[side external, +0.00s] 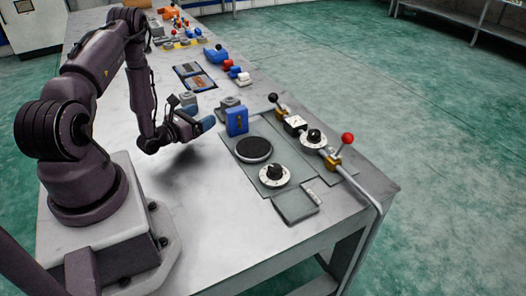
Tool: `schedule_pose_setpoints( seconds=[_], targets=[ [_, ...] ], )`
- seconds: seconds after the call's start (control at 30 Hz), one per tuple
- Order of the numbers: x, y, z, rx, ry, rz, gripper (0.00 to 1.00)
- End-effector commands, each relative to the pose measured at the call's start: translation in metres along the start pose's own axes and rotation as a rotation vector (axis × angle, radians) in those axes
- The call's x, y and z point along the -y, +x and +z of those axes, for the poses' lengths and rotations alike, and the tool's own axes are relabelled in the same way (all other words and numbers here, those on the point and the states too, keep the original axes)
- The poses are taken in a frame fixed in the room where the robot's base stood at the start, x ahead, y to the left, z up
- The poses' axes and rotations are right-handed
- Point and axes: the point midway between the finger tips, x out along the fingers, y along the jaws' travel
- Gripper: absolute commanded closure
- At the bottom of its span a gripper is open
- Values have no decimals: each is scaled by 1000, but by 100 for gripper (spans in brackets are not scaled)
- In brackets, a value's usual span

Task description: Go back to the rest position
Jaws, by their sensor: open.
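My gripper (197,126) is at the end of my arm, low over the middle of the long grey table (215,185). It is open. Its fingertips point right, toward a blue block (237,120) with a brownish mark on its face. A gap shows between the fingers and the block. I cannot tell whether anything lies between the fingers at this size.
Grey parts (230,103) stand behind the block. A two-part tray (194,76) and several coloured parts lie farther back.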

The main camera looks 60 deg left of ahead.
Motion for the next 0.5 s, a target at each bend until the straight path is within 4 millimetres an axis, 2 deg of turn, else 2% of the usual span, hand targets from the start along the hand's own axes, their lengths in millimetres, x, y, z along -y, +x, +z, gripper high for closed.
schedule_pose_setpoints(
  seconds=[0.07, 0.17, 0.27, 0.3, 0.37, 0.4, 0.5],
  targets=[
    [18, 13, 21, -1, 15, -106, 22],
    [56, 27, 55, -15, 53, -307, 22],
    [107, 34, 98, -11, 139, -557, 22],
    [129, 34, 116, -1, 186, -666, 22],
    [162, 28, 140, 17, 266, -825, 22],
    [182, 21, 156, 30, 325, -929, 22],
    [228, -4, 188, 61, 495, -1174, 22]
  ],
)
